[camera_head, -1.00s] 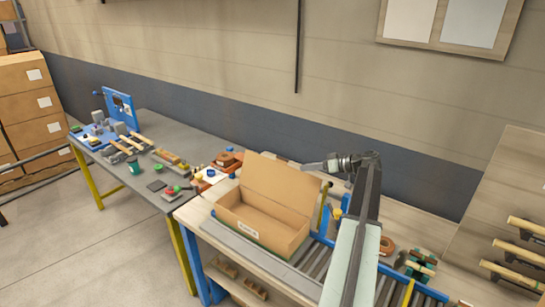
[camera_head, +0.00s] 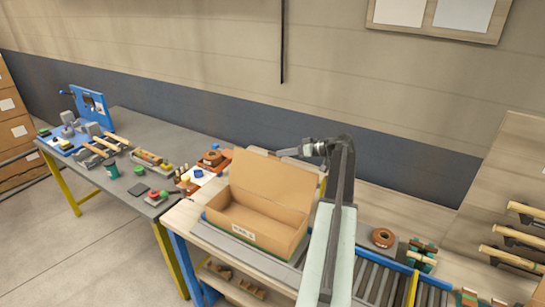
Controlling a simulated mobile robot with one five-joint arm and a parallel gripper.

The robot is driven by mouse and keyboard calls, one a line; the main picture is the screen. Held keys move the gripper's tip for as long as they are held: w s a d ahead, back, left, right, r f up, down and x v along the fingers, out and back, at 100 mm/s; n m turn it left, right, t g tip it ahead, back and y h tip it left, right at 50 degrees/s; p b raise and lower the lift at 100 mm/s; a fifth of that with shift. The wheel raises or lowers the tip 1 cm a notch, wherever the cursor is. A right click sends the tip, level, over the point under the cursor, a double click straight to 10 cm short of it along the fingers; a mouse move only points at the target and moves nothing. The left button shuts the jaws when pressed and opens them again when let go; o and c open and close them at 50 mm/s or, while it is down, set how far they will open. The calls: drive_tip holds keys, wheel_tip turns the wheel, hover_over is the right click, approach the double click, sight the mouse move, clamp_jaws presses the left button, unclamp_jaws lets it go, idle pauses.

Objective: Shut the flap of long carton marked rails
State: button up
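My gripper (camera_head: 286,153) is behind the flap's upper edge, pointing left, near the flap's top. Whether it touches the flap I cannot tell. Its fingers are too small and edge-on to tell open from shut.
A grey workbench (camera_head: 150,128) with tools and small parts stands at the left. The roller conveyor (camera_head: 385,283) runs right of the carton, with a brown ring (camera_head: 382,237) beyond it. A rack with wooden rails (camera_head: 518,258) is at the right. Stacked cartons (camera_head: 12,125) stand far left.

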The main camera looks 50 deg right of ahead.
drive_tip(key=b+x, duration=0.1)
drive_tip(key=x, duration=0.3)
drive_tip(key=shift+w+a+f, duration=0.2)
drive_tip(key=shift+w, duration=0.1)
drive_tip(key=shift+r, duration=0.1)
clamp_jaws()
idle(1.0)
